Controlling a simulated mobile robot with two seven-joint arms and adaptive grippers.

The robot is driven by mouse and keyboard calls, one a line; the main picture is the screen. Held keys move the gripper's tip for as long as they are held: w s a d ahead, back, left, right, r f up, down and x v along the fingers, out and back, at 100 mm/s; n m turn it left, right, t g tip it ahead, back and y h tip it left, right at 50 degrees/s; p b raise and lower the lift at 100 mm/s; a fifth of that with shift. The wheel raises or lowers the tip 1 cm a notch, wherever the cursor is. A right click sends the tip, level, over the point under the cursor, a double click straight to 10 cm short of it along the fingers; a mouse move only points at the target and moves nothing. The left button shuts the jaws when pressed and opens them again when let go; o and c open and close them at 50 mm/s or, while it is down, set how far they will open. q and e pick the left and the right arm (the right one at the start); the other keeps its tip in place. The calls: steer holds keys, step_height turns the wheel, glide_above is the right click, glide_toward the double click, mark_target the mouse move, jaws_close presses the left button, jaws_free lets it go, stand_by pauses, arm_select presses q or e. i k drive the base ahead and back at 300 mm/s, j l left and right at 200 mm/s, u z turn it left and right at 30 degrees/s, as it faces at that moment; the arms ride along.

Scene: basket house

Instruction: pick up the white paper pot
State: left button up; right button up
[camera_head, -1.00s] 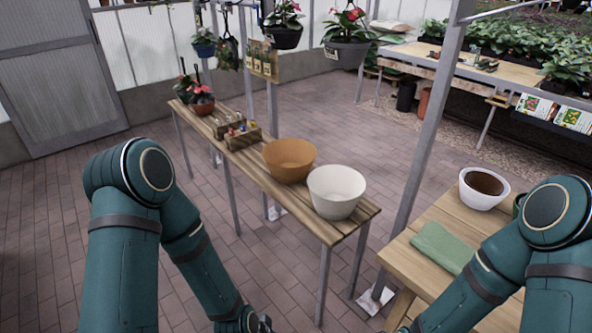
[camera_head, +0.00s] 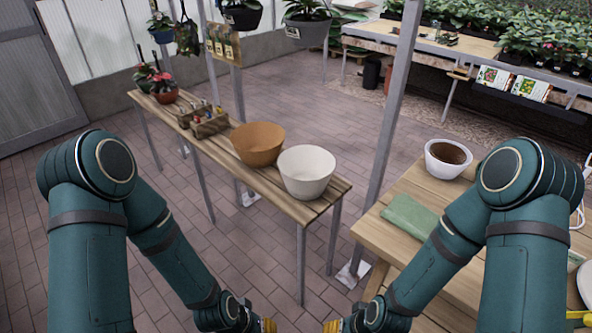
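The white paper pot (camera_head: 306,174) stands upright near the front end of the narrow wooden table (camera_head: 321,194). A brown pot (camera_head: 257,145) of similar size stands just behind it to the left. Another white pot (camera_head: 447,158), with dark brown filling, stands on the wooden table at the right. My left gripper (camera_head: 266,325) and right gripper (camera_head: 334,326) are at the bottom edge of the picture, below and apart from the pots. Only small yellowish parts of them show, and their fingers are mostly cut off.
A wooden crate (camera_head: 203,122) with small items and a potted plant (camera_head: 164,90) stand farther along the narrow table. A metal post (camera_head: 389,130) rises between the tables. A green cloth (camera_head: 410,215) lies on the right table. Brick floor is clear at the left.

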mark_target(306, 171)
steer(key=i+j, duration=0.15)
steer(key=j, duration=0.2)
steer(key=i+j, duration=0.15)
steer(key=j, duration=0.15)
steer(key=i+j+z, duration=0.1)
steer(key=j, duration=0.25)
steer(key=i+j, duration=0.15)
steer(key=j, duration=0.2)
